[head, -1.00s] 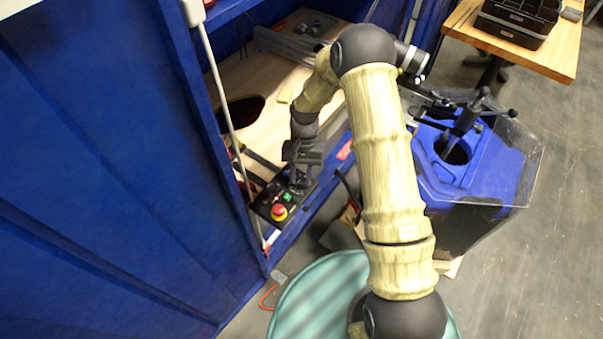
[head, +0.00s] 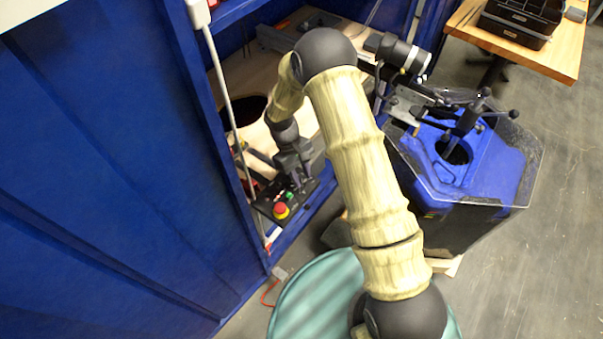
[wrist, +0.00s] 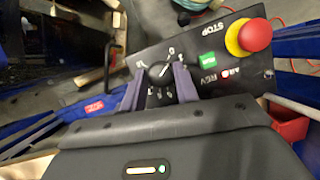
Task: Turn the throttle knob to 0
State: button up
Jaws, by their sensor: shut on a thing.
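The throttle knob (wrist: 160,69) is a small dark round knob with a pale pointer line, ringed by white numbers on a black control panel (wrist: 222,83). The pointer slants toward the upper right in the wrist view. My gripper (wrist: 158,78) has one finger on each side of the knob and is shut on it. In the head view my gripper (head: 304,184) is over the control panel (head: 264,206), and the knob is hidden behind it.
A red stop button (wrist: 254,36) on a yellow base and a green button (wrist: 213,58) sit on the same panel. A blue frame post (head: 215,130) with a white conduit stands left of my gripper. A blue machine (head: 480,175) stands to the right.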

jog(key=shift+n+t, duration=0.3)
jog(key=shift+n, duration=0.6)
jog(key=o, duration=1)
jog(key=shift+c, duration=0.2)
jog(key=b+v, duration=0.1)
jog(key=v, duration=1.6)
jog(key=shift+a, duration=0.4)
jog(key=shift+r, duration=0.2)
